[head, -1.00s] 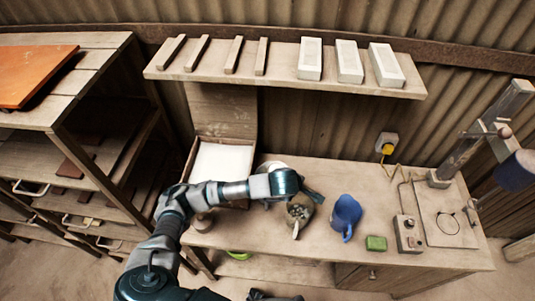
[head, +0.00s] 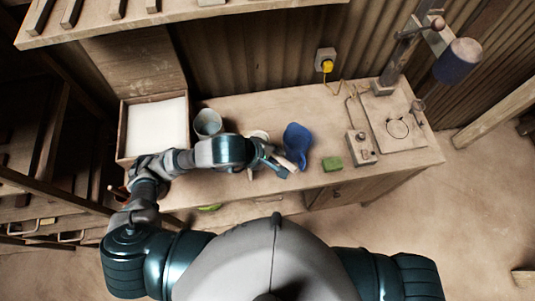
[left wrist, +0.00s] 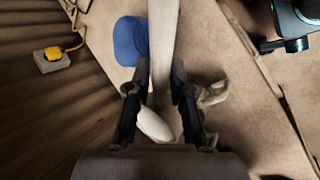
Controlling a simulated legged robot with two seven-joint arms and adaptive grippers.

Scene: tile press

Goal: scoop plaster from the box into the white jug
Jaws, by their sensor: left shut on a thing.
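The wooden box of white plaster (head: 157,127) stands open at the left end of the bench. A rounded pale end shows below the fingers there. A pale vessel (head: 258,135), perhaps the white jug, is mostly hidden behind the gripper. A pale handle-like shape (left wrist: 213,95) shows beside the right finger in the left wrist view. My right gripper is out of view.
A grey-blue bucket (head: 208,122) stands between the box and the pale vessel. A green block (head: 332,164), a control box (head: 360,147) and a press with a post (head: 400,55) are on the right. A shelf (head: 190,15) overhangs the back.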

